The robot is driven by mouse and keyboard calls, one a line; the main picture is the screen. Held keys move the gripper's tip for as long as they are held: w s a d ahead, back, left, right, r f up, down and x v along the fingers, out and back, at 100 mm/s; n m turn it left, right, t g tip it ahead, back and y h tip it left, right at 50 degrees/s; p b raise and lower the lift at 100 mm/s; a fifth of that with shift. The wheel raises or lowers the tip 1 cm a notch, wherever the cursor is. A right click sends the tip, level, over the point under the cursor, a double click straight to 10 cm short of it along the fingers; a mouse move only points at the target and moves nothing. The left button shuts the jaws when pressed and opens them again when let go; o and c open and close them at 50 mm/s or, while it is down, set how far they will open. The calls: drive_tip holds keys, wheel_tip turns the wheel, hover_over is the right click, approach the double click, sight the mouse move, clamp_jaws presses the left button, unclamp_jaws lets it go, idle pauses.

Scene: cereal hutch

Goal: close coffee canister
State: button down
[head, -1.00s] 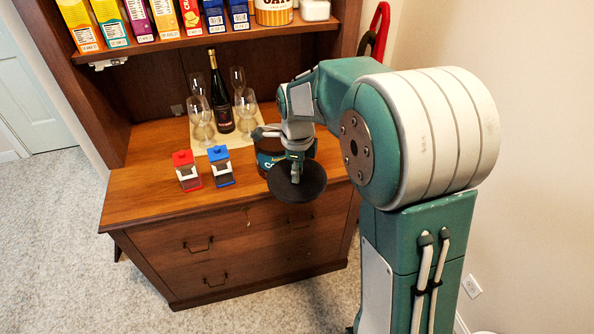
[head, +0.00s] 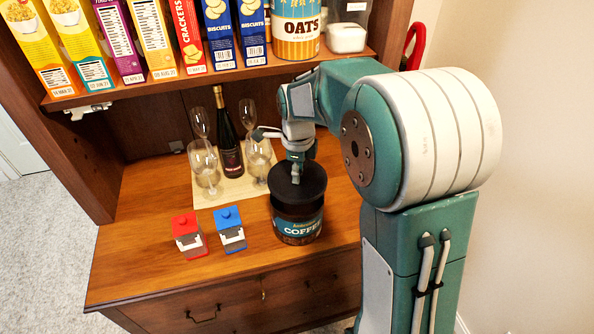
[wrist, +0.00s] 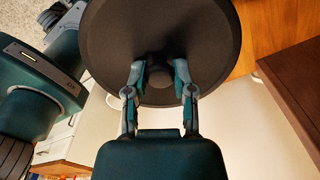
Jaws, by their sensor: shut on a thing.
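The coffee canister (head: 298,227) stands upright on the wooden counter, dark with a teal label. Its round black lid (head: 312,184) is at the canister's top in the head view. I cannot tell whether the lid is seated or just above the rim. My gripper (head: 296,178) is over the lid, shut on its central knob. In the wrist view, the two fingers of my gripper (wrist: 159,82) pinch the knob from both sides, and the lid (wrist: 205,40) fills the upper middle. The canister is hidden behind the lid there.
Left of the canister stand a red-topped jar (head: 188,236) and a blue-topped jar (head: 230,230). Behind are a wine bottle (head: 229,150) and several glasses on a light mat (head: 207,199). A shelf (head: 215,78) with cereal boxes overhangs the counter.

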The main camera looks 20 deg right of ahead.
drive_tip(key=shift+w+f, duration=0.1)
drive_tip(key=shift+w, duration=0.15)
drive_tip(key=shift+f, duration=2.65)
drive_tip(key=shift+s+f, duration=0.1)
drive_tip(key=shift+f, duration=0.35)
idle(0.7)
drive_tip(key=shift+c, duration=1.8)
unclamp_jaws()
drive_tip(key=o, duration=0.3)
